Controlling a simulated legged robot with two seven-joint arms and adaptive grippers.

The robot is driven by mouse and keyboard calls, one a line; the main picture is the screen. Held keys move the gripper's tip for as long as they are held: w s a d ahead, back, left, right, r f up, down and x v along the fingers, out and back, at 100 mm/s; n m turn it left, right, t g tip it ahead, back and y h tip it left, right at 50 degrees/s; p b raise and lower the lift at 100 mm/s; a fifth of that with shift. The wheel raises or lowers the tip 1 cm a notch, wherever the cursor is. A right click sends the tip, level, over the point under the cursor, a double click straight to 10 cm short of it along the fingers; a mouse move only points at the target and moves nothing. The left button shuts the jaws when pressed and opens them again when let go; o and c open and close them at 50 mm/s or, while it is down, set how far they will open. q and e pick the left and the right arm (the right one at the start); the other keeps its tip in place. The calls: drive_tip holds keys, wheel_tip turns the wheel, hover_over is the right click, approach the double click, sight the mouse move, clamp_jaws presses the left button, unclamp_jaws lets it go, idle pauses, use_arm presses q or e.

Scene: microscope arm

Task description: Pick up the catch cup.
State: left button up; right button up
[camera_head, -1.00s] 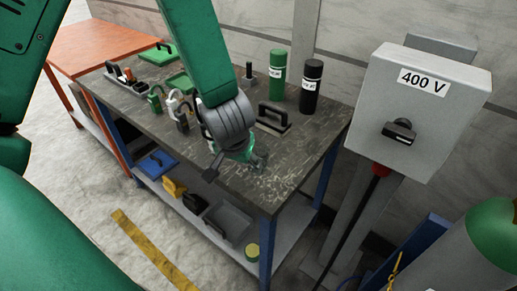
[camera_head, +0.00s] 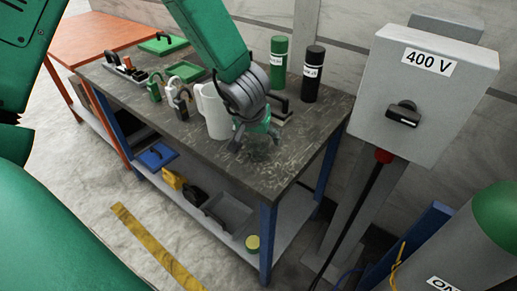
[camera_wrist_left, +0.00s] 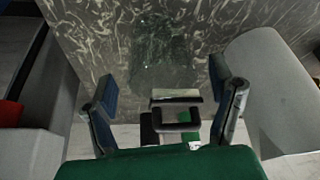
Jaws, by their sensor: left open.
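A faint see-through vessel, seemingly clear glass or plastic, stands on the dark worktop (camera_head: 185,130) by my left gripper (camera_head: 254,142). In the left wrist view the see-through vessel (camera_wrist_left: 165,48) shows just beyond and between the spread fingers of my left gripper (camera_wrist_left: 163,88). That gripper is open, with nothing clearly between its fingers. A white jug (camera_head: 211,112) with a handle stands left of the gripper; in the left wrist view it seems to be the pale rounded body at right (camera_wrist_left: 275,85). Which vessel is the catch cup I cannot tell for sure. My right gripper is not in view.
Padlocks (camera_head: 178,100) stand left of the jug. A green bottle (camera_head: 278,60) and a black bottle (camera_head: 313,75) stand at the back. A handled block (camera_head: 281,108) sits behind the gripper. A grey 400 V box (camera_head: 420,95) stands right of the bench. The front right corner is clear.

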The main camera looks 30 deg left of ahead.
sight(260, 141)
use_arm(q)
drive_tip(key=b+x, duration=0.1)
drive_tip(key=x, duration=0.3)
drive_tip(key=shift+w+d+r, duration=0.1)
drive_tip(key=shift+w+r, duration=0.05)
drive_tip(key=shift+a, duration=0.45)
drive_tip(key=c, duration=1.2)
drive_tip(key=shift+d, duration=0.35)
drive_tip(key=shift+c, duration=0.5)
